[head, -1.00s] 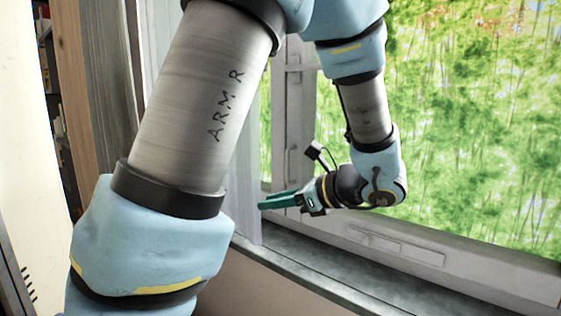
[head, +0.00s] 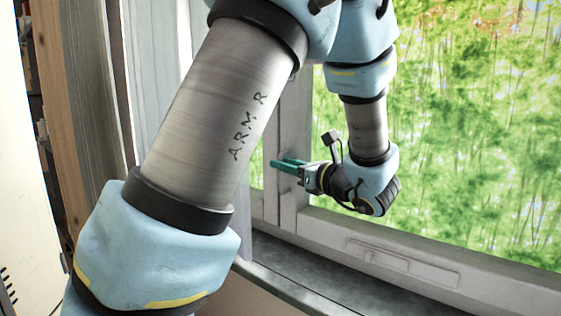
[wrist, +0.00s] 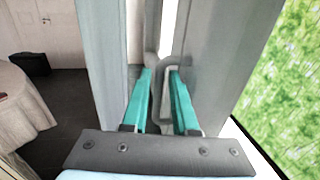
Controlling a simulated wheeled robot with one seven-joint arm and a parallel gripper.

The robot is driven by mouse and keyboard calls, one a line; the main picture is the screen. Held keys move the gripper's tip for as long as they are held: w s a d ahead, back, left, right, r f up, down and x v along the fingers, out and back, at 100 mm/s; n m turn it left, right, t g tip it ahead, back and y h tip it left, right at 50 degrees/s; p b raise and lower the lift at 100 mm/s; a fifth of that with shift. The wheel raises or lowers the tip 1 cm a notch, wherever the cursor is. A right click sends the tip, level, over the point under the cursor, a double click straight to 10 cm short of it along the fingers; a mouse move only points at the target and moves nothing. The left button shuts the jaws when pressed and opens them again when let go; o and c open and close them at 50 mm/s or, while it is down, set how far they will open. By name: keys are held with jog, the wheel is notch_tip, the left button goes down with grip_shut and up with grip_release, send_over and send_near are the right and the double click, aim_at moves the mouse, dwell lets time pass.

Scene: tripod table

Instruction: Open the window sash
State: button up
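The window sash has a pale grey frame (head: 294,110) beside a large glass pane showing green foliage. My gripper (head: 278,164) is at the sash's upright in the head view, its teal fingers pointing left. In the wrist view, a slim grey handle (wrist: 164,92) stands on the sash upright (wrist: 222,55). My gripper (wrist: 160,76) has one teal finger on either side of the handle's bar, with a gap between the fingers. I cannot tell whether either finger touches the bar. In the head view the handle is mostly hidden behind my gripper.
A grey stone sill (head: 300,283) runs below the window. The wrist view shows a cloth-covered round table (wrist: 18,100), a dark box (wrist: 30,64) and a white door (wrist: 35,20) beyond.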

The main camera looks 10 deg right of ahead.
jog(key=shift+x, duration=0.8)
jog(key=shift+c, duration=0.3)
grip_shut()
dwell(0.6)
